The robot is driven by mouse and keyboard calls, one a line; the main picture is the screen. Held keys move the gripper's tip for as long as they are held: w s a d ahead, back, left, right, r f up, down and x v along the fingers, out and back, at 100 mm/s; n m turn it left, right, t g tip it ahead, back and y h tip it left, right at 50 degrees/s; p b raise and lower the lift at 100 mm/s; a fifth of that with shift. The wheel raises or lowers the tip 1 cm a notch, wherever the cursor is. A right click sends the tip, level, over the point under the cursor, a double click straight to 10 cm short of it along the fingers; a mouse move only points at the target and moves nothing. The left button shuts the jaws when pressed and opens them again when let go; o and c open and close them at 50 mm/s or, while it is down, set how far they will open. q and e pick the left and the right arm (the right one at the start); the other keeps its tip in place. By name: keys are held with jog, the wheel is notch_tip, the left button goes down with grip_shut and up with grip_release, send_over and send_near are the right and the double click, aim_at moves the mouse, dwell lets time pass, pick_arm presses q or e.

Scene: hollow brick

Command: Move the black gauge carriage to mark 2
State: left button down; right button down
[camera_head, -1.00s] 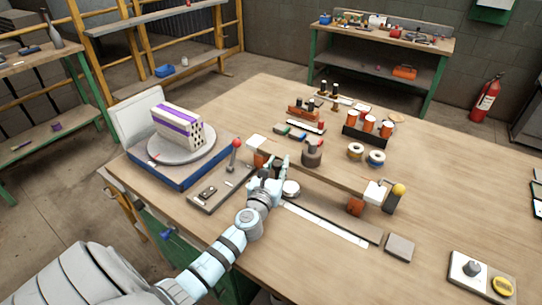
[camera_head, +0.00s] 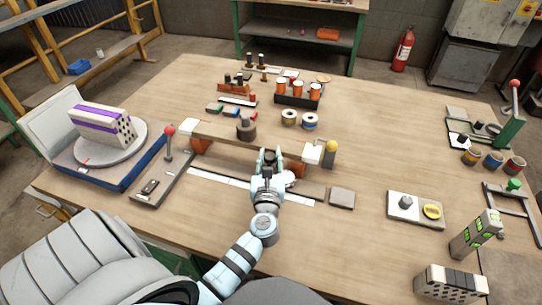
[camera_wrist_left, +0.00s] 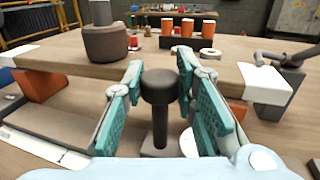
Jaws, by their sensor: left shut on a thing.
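The black gauge carriage shows in the wrist view as a dark post with a round knob (camera_wrist_left: 159,88), upright between my fingers. A pale round dial (camera_head: 290,179) sits beside it. My left gripper (camera_head: 268,158) is shut on the knob, with a green pad on either side in the wrist view (camera_wrist_left: 160,92). The carriage stands on a low dark rail (camera_head: 316,191), right of the rail's middle. A white scale strip (camera_head: 215,180) runs along the rail's front. Its marks are too small to read. The gripper hides part of the carriage. My right gripper is not in view.
Behind the rail, a wooden beam (camera_head: 218,136) on orange blocks carries a dark round weight (camera_head: 246,128). A grey block (camera_head: 341,198) lies past the rail's right end. A turntable (camera_head: 102,148) holds a brick at left.

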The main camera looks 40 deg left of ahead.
pick_arm(q)
jog(key=c, duration=1.3)
grip_release()
jog(key=shift+s+d+f, duration=0.1)
jog(key=shift+s+d, duration=0.15)
jog(key=shift+s, duration=0.1)
jog(key=v, duration=0.6)
jog(key=shift+s+d, duration=0.25)
jog(key=shift+s, duration=0.1)
